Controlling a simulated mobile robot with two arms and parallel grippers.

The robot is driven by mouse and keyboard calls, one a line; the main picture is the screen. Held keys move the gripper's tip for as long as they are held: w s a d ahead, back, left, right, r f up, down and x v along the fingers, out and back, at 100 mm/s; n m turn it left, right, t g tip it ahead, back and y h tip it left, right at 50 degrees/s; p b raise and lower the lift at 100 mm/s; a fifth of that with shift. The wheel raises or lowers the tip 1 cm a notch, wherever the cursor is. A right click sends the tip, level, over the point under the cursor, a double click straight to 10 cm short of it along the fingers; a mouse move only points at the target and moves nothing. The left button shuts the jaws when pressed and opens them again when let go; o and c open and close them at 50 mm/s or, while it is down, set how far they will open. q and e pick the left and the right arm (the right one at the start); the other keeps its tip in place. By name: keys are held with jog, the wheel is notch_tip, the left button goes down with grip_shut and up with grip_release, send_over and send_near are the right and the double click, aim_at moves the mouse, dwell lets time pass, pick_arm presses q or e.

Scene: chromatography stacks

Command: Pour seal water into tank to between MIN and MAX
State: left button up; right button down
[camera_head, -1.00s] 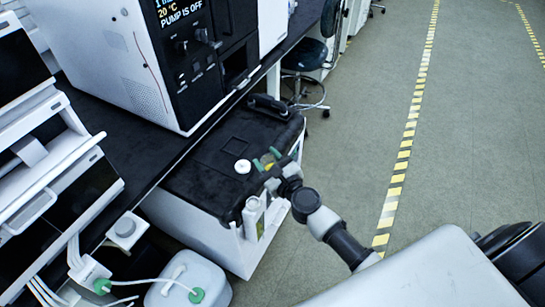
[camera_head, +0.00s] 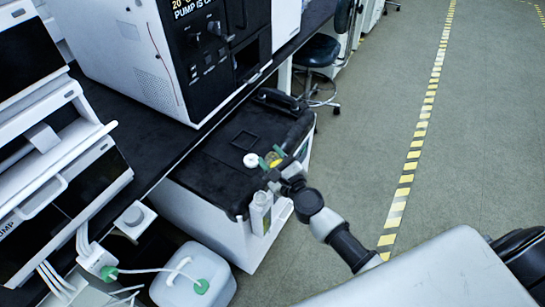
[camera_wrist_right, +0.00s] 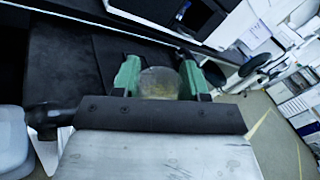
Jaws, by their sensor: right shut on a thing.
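My right gripper (camera_head: 272,159) is over the front right edge of a black-topped white unit. Its green fingers are shut on a small translucent yellowish vessel. In the right wrist view this vessel (camera_wrist_right: 159,83) shows as a round shape between the green fingers; its contents and tilt cannot be told. A narrow translucent tank (camera_head: 260,212) is on the unit's front side, just below the gripper. Its MIN and MAX marks and water level are too small to read. A white round cap (camera_head: 251,160) lies on the black top, left of the gripper. My left gripper is not in view.
The black-topped unit (camera_head: 215,160) stands beside the dark bench, with instruments on it. A white canister (camera_head: 193,275) with green caps and tubing stands at the lower left. A stool (camera_head: 317,52) stands behind. The floor to the right is clear.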

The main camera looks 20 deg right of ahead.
jog(key=shift+a+f+n, duration=0.1)
jog(key=shift+a+n, duration=0.05)
jog(key=shift+n, duration=0.45)
jog(key=shift+f+b, duration=0.1)
jog(key=shift+b, duration=0.2)
jog(key=shift+f+n, duration=0.15)
jog(key=shift+n, duration=0.45)
jog(key=shift+a+f+n+b, duration=0.1)
jog(key=shift+f+n+b, duration=0.25)
jog(key=shift+n+b, duration=0.2)
jog(key=shift+a+f+n+b, duration=0.1)
jog(key=shift+f+n+b, duration=0.25)
jog(key=shift+n, duration=0.3)
jog(key=shift+f, duration=0.1)
